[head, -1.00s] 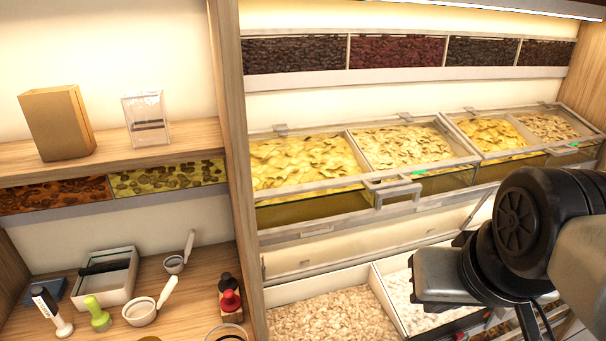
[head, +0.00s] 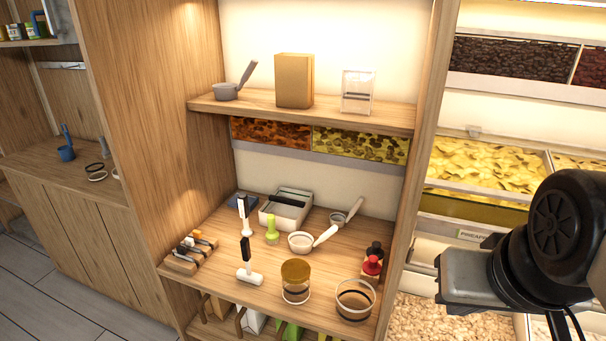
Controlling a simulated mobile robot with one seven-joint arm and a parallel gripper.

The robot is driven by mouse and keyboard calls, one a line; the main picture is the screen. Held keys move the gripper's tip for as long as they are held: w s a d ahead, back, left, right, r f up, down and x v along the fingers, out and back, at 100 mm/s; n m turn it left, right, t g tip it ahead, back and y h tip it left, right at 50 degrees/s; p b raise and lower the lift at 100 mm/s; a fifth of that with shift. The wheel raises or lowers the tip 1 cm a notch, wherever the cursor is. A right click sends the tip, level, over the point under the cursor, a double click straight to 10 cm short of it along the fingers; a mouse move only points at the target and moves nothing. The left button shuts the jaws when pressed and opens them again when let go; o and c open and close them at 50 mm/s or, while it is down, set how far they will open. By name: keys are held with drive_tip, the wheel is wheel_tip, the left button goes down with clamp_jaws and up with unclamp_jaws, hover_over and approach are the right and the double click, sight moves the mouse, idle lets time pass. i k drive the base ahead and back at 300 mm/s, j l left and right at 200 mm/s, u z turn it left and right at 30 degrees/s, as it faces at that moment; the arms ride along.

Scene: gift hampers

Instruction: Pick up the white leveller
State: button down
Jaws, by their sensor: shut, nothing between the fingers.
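A white T-shaped tool with a black grip (head: 248,270), which looks like the white leveller, stands upright near the front of the middle wooden counter. Its wide white foot rests on the wood. A similar slim white tool with a dark top (head: 243,217) stands behind it, so I cannot be fully sure which one is the leveller. My gripper (head: 440,281) shows at the right, in front of the bins, as the grey end of my arm. It is shut and empty, well to the right of the leveller. Its finger detail is hard to make out.
Around the tool stand a green stamp (head: 272,230), a white scoop (head: 302,242), a gold-lidded jar (head: 296,284), a glass bowl (head: 355,300) and a rack of small tools (head: 190,252). A wooden upright (head: 413,190) divides the counter from the bins.

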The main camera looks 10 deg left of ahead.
sight(247, 275)
drive_tip(key=k+u, duration=0.1)
drive_tip(key=u, duration=1.1)
drive_tip(key=z, duration=2.75)
drive_tip(key=u, duration=2.75)
drive_tip(key=i+j+z, duration=0.4)
drive_tip(key=j, duration=0.3)
drive_tip(key=i, duration=0.05)
